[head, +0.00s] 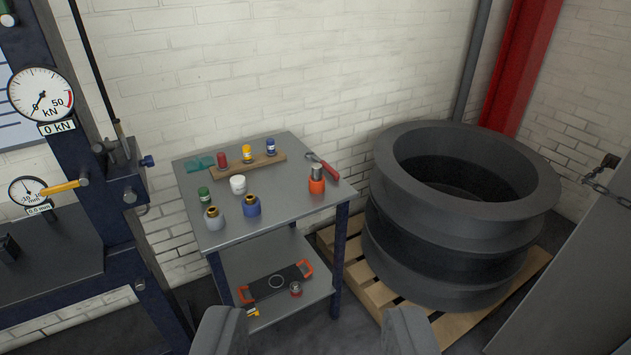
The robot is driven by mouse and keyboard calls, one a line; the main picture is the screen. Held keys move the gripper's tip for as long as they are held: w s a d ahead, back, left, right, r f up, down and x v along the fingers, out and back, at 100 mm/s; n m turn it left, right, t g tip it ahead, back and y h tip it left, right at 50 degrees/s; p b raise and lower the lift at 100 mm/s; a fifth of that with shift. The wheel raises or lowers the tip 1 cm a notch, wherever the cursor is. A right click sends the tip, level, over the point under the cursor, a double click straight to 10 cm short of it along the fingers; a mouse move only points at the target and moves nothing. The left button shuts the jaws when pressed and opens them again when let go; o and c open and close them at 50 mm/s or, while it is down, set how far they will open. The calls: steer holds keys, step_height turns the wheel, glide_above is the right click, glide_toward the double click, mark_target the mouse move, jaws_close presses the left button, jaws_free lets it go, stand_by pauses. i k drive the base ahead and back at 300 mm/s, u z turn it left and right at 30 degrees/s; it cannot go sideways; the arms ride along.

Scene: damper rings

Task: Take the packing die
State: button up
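My gripper (314,332) shows at the bottom edge as two grey fingers set wide apart, with nothing between them. It is in front of a small grey steel table (240,160). A small red and metal round piece (295,289) sits against the plate's near edge. No label shows which piece is the packing die, so I cannot tell for certain.
The table top holds a wooden rack (221,170) of small coloured pieces, brass-topped grey (214,218) and blue (252,206) pots, an orange bottle (317,182) and a red-handled tool (328,171). Stacked dark rings (450,245) on a pallet (372,292) stand right; a gauged press (80,130) stands left.

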mark_target(314, 187)
steer(key=z, duration=0.4)
steer(key=i, duration=2.4)
steer(key=u, duration=0.8)
